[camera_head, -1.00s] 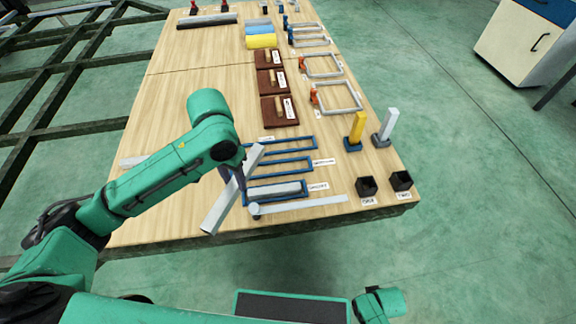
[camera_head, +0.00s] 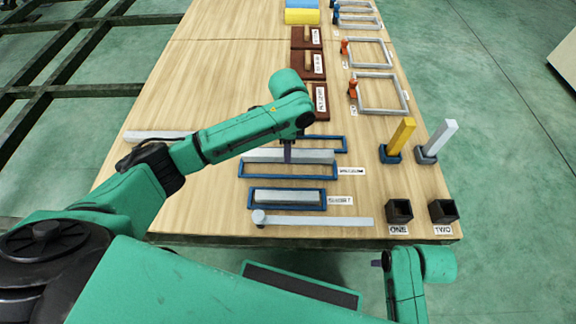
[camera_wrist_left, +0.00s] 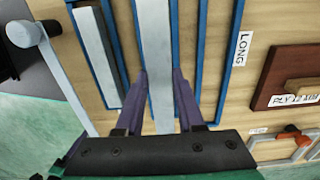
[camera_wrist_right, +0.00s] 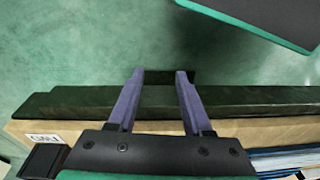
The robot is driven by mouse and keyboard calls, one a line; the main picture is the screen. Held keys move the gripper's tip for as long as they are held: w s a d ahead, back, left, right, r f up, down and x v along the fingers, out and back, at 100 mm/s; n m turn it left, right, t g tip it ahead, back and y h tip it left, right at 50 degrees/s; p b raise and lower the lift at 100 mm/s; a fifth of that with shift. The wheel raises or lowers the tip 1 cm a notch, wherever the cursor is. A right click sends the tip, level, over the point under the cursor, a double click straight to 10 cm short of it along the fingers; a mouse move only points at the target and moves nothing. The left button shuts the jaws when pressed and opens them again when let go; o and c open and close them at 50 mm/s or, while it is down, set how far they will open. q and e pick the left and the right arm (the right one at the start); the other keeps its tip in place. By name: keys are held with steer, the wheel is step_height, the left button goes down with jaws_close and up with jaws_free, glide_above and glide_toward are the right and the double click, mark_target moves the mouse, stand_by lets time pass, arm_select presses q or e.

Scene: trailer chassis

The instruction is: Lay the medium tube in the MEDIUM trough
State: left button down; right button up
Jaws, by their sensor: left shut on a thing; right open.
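The medium tube (camera_head: 268,156), a pale grey square bar, is held by my left gripper (camera_head: 288,158). It lies lengthwise along the blue MEDIUM trough (camera_head: 262,176), over its far side in the head view. In the left wrist view the tube (camera_wrist_left: 155,35) runs between the two fingers (camera_wrist_left: 160,82), roughly parallel to the blue rails. I cannot tell whether it touches the trough floor. The MEDIUM label (camera_head: 351,171) is at the trough's right end. My right gripper (camera_wrist_right: 160,78) is open and empty, beyond the table's front edge, above the floor.
The SHORT trough (camera_head: 252,207) in front holds a grey tube (camera_head: 288,196). The LONG trough (camera_head: 345,144) lies behind, partly hidden by my arm. A pale bar (camera_head: 155,136) lies at left. A flat strip with a round post (camera_head: 259,217) lies in front. Black bins (camera_head: 399,211) stand at right.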

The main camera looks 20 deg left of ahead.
arm_select(q)
step_height(320, 180, down, 6)
steer(key=shift+f+b, duration=0.1)
steer(key=shift+b, duration=0.75)
arm_select(e)
steer(key=r, duration=0.3)
steer(key=s+r, duration=0.1)
steer(key=r, duration=0.1)
steer(key=shift+a+r, duration=0.2)
steer(key=shift+r, duration=0.15)
arm_select(q)
steer(key=c, duration=0.5)
jaws_free()
steer(key=shift+f, duration=0.1)
